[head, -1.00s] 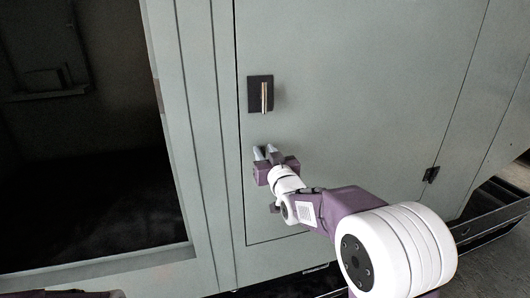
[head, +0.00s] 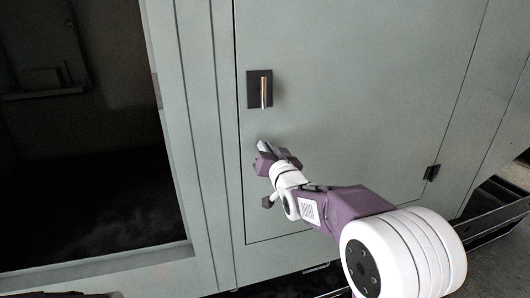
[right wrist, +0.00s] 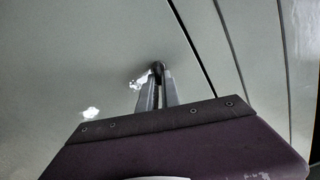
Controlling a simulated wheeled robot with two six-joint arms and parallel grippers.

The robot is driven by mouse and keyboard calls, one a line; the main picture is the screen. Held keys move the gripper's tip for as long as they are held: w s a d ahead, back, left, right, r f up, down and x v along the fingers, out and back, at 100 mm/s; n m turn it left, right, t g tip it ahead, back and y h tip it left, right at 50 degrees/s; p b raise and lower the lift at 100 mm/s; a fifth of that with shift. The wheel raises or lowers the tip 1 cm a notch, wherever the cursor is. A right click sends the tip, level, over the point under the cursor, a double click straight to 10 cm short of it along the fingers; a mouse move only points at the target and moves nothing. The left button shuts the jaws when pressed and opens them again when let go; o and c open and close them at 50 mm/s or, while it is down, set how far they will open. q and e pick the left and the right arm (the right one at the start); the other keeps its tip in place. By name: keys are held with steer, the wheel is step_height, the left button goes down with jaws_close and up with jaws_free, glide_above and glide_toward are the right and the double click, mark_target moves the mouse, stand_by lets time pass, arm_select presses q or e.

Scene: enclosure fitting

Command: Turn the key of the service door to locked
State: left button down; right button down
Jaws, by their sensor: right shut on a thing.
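The service door (head: 350,90) is a large grey-green panel, closed in its frame. My right gripper (head: 262,147) is at the door, below the handle and near its left edge. In the right wrist view its two fingers (right wrist: 156,88) are shut on a small dark thing at the door face, which I take to be the key (right wrist: 157,66). The fingers and wrist hide most of the key, so its exact angle cannot be told. My left gripper is not in view.
A metal lever handle (head: 264,92) on a dark plate sits above my right gripper. A dark open bay (head: 90,180) lies left of the door. A dark hinge (head: 431,173) is at the door's right edge. Black rails run along the lower right.

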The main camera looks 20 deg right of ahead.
steer(key=shift+d+f+m+b, duration=0.2)
steer(key=shift+m+b, duration=0.1)
steer(key=shift+m, duration=2.05)
steer(key=shift+d+f+m+b, duration=0.15)
steer(key=shift+m+b, duration=0.15)
steer(key=shift+m, duration=2)
steer(key=shift+d+f+m+b, duration=0.1)
steer(key=shift+f+m+b, duration=0.15)
steer(key=shift+m, duration=2.1)
steer(key=c, duration=1.6)
jaws_free()
steer(key=shift+o, duration=0.2)
